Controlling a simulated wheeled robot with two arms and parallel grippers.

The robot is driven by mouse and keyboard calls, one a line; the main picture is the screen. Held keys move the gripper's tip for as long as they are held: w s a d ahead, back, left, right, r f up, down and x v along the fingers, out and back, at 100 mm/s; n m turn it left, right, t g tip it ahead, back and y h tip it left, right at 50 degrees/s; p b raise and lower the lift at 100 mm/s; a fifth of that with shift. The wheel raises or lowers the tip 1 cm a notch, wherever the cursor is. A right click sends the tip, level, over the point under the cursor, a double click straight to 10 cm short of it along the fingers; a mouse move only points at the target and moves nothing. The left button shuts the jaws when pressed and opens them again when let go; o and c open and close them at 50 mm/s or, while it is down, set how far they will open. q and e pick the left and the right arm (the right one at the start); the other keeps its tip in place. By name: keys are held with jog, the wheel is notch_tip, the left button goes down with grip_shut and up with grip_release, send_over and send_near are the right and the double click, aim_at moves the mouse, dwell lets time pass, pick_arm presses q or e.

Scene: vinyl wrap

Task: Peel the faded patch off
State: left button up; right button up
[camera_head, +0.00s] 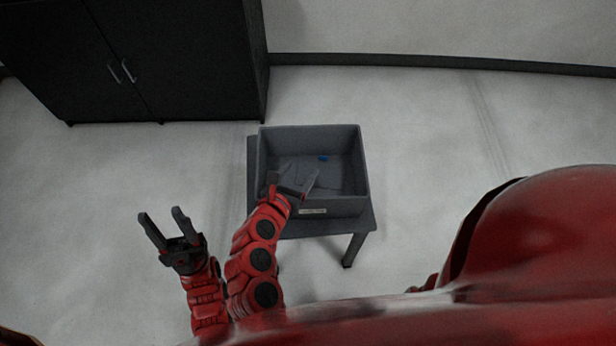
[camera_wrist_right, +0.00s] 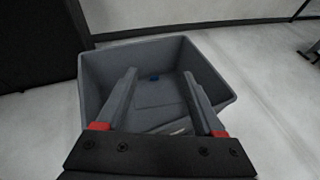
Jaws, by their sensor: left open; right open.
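A large glossy red curved body (camera_head: 560,235) fills the lower right of the head view. Pale streaks show along its lower left part; I cannot tell whether they are a faded patch or reflections. My right gripper (camera_head: 292,176) is open over the near left part of a grey bin. In the right wrist view its fingers (camera_wrist_right: 160,74) are spread with nothing held between them. My left gripper (camera_head: 161,212) is open and empty, left of the bin and over the floor.
The open grey bin (camera_head: 363,180), with a pale label (camera_head: 312,211) on its near wall, stands on a small dark table (camera_head: 365,222). A black two-door cabinet (camera_head: 190,60) stands at the upper left. The pale floor around the table is mostly clear.

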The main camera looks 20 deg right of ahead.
jog(key=v, duration=0.8)
jog(key=shift+a+b, duration=0.2)
jog(key=shift+b, duration=0.1)
jog(key=shift+s+r, duration=0.1)
jog(key=shift+s, duration=0.05)
